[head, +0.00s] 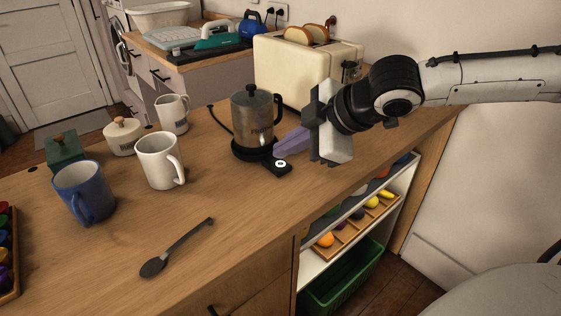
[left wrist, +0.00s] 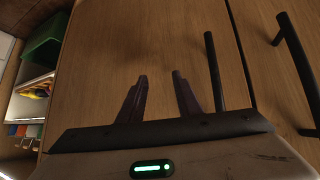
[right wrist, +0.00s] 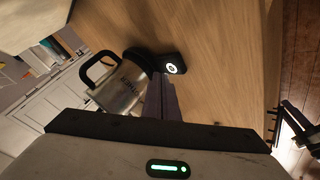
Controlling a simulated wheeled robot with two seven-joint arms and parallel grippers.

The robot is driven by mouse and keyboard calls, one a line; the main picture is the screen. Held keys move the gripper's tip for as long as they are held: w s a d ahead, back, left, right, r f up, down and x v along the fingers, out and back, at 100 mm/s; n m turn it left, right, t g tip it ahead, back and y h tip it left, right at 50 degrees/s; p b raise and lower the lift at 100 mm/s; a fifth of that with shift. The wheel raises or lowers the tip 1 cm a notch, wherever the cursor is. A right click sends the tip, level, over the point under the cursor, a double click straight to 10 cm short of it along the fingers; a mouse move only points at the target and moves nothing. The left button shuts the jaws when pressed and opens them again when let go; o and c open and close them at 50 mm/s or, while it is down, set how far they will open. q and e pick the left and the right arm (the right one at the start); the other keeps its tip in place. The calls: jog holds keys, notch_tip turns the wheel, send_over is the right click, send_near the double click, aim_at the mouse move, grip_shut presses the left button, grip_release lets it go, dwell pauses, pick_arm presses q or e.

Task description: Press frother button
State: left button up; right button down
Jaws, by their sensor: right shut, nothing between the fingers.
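The frother (head: 253,118) is a metal jug with a dark handle and lid on a black base, standing on the wooden counter. Its round white-ringed button (head: 281,163) sits on a black tab at the front right of the base. My right gripper (head: 276,150) is shut and empty, with its purple fingers just above and beside the button. In the right wrist view the frother (right wrist: 122,88) and the button (right wrist: 172,68) show just beyond the closed fingertips (right wrist: 162,80); contact cannot be told. My left gripper (left wrist: 161,80) is open and empty, facing the wooden cabinet front.
A cream toaster (head: 300,68) with bread stands behind the frother. A white mug (head: 160,162), blue mug (head: 84,192), small pitcher (head: 173,114) and dark spoon (head: 175,249) are to the left. Shelves with fruit (head: 350,222) are below the counter's right end.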

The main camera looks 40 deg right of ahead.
notch_tip(320, 180, up, 5)
jog(key=p, duration=0.5)
dwell(0.8)
